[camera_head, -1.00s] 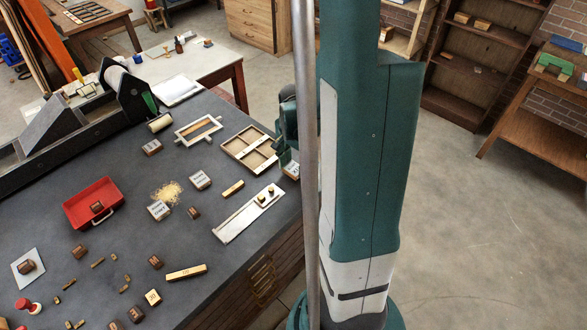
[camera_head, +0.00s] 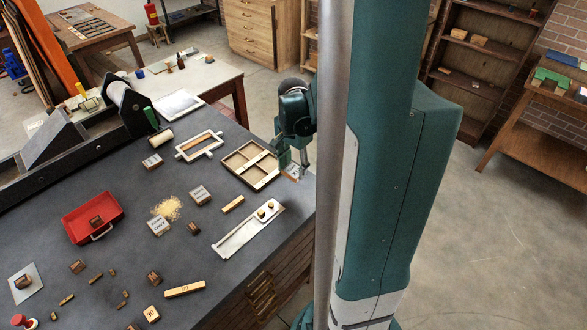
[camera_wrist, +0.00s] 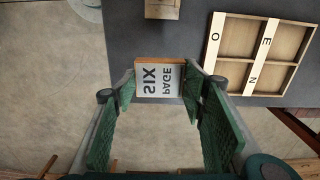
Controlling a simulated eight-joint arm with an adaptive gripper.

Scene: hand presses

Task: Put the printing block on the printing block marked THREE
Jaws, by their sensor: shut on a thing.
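In the head view the gripper (camera_head: 292,161) and the block (camera_head: 293,172) are at the table's right edge, beside the divided tray. Whether the block touches the table is unclear. Three similar white-topped blocks stand on the table: one near the frame (camera_head: 152,162), one in the middle (camera_head: 199,195), one beside the yellow shavings (camera_head: 158,225). Their lettering is too small to read, so I cannot tell which is marked THREE.
The divided wooden tray (camera_head: 242,175) lies close left of my gripper. A metal galley (camera_head: 236,240) and a brass-coloured bar (camera_head: 233,204) lie nearer. A red tray (camera_head: 75,227) and several small brown blocks occupy the left and front. Bare dark tabletop (camera_head: 115,185) lies between them.

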